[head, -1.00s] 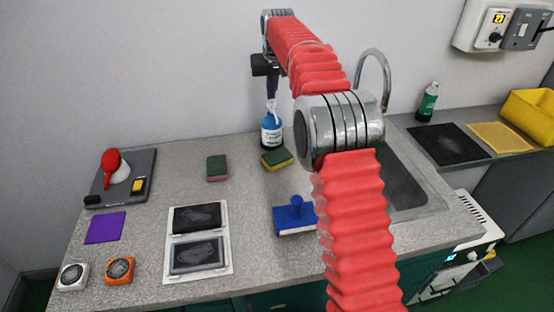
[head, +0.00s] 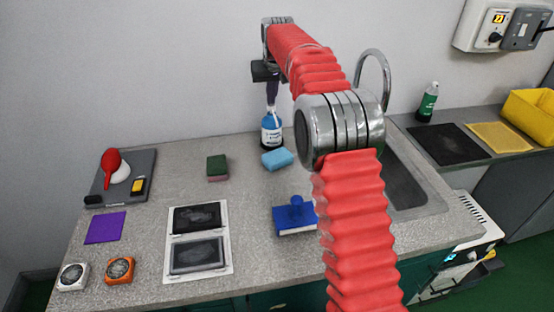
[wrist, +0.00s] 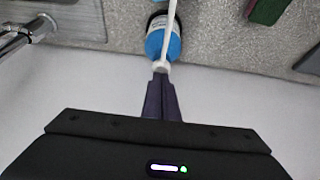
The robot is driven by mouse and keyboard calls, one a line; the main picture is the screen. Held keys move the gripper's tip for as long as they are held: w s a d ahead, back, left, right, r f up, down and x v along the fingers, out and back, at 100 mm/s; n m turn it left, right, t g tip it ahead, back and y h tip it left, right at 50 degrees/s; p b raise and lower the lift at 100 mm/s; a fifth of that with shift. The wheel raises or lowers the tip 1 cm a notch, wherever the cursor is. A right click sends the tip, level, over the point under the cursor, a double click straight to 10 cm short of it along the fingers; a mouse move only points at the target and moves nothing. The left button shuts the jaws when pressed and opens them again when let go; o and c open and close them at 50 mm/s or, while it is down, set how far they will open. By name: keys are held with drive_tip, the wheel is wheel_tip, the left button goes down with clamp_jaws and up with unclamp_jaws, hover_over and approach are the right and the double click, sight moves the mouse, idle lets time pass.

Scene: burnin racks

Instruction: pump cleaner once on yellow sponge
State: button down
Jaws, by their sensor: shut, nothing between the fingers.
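The cleaner bottle (head: 272,134), with blue liquid and a white label, stands upright on the counter near the back wall. Its white pump head shows in the wrist view (wrist: 160,66). My gripper (head: 271,102) is shut and empty, pointing down above the bottle. In the wrist view its fingertips (wrist: 160,76) are together at the pump head; I cannot tell whether they touch it. A light blue sponge (head: 277,159) lies in front of the bottle. No sponge with a yellow body shows now.
A green and maroon sponge (head: 217,168) lies left of the blue one. A blue-handled block (head: 296,217) and a white tray with two dark pads (head: 228,264) lie nearer. The sink and tap (head: 386,75) are to the right. Counter between the sponges is clear.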

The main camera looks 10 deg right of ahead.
drive_tip(key=shift+f, duration=0.3)
drive_tip(key=shift+r, duration=1.25)
wheel_tip(320, 180, up, 6)
drive_tip(key=shift+f, duration=0.1)
idle(0.7)
idle(0.4)
